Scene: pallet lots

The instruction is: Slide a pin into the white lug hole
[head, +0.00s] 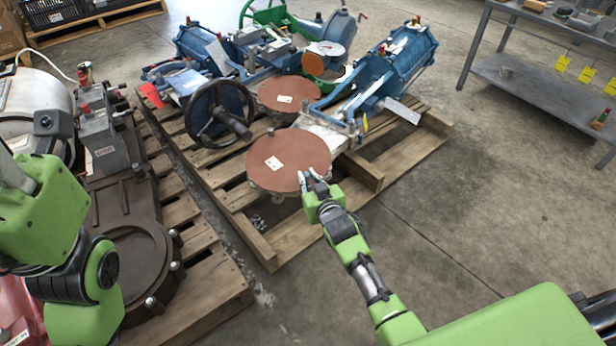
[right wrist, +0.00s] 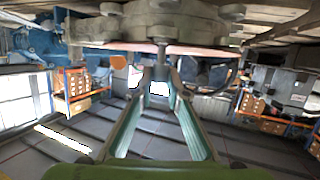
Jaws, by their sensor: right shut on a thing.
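A white valve body (head: 328,130) lies on the pallet with a round brown cover (head: 288,160) over its near flange. Small lugs stick out around the flange rim. My right gripper (head: 314,177) is at the near right edge of this cover. In the right wrist view, my right gripper (right wrist: 160,74) has its fingers closed together on a thin grey pin (right wrist: 162,50). The pin is against the underside or edge of a large grey flange (right wrist: 150,25) with lugs. I cannot tell whether the pin is in a lug hole. My left arm shows, but its gripper does not.
Blue actuators (head: 405,58) and a black handwheel (head: 220,112) stand on the wooden pallet (head: 400,155). A second pallet (head: 205,285) with a dark flanged valve (head: 140,255) is at left. A grey table (head: 525,75) stands at right. The floor between is clear.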

